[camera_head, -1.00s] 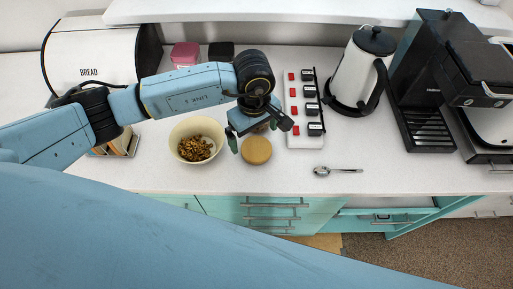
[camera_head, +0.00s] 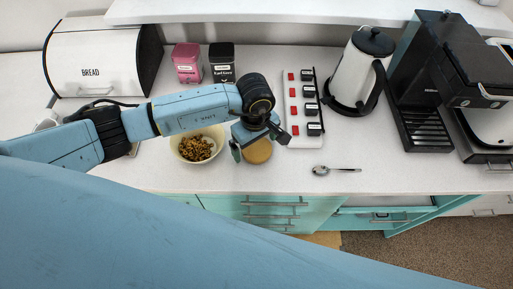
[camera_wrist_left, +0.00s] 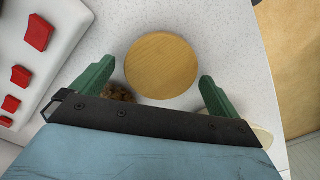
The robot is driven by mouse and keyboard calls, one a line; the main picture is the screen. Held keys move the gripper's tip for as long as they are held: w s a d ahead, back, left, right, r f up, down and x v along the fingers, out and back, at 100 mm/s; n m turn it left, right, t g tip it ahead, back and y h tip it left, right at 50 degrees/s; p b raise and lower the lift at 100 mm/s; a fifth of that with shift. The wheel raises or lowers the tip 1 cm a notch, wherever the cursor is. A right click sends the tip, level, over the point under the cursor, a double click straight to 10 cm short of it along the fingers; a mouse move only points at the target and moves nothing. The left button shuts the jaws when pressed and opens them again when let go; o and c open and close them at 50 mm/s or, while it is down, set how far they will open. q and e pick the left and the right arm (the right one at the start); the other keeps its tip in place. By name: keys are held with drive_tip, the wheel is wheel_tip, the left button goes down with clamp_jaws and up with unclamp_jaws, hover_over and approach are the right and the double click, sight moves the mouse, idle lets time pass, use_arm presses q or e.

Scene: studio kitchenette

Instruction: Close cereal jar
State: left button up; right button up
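A round wooden lid (camera_head: 258,153) lies on the white counter, partly covered by my left gripper in the head view. In the left wrist view the lid (camera_wrist_left: 162,62) shows between the two green fingers. My left gripper (camera_wrist_left: 157,74) is open, over the lid, with gaps on both sides and nothing held. The jar's body is hidden by my gripper in the head view. My right gripper is not in view.
A cream bowl of cereal (camera_head: 178,149) stands just left of the lid. A power strip (camera_head: 291,106), kettle (camera_head: 350,82) and coffee machine (camera_head: 420,105) stand to the right. A spoon (camera_head: 337,170) lies near the front edge. Tea tins (camera_head: 187,66) and a bread box (camera_head: 92,60) are behind.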

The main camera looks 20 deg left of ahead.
sight(255, 146)
use_arm(q)
drive_tip(key=c, duration=1)
drive_tip(key=shift+c, duration=0.3)
wheel_tip(255, 146, up, 18)
drive_tip(key=b, duration=0.1)
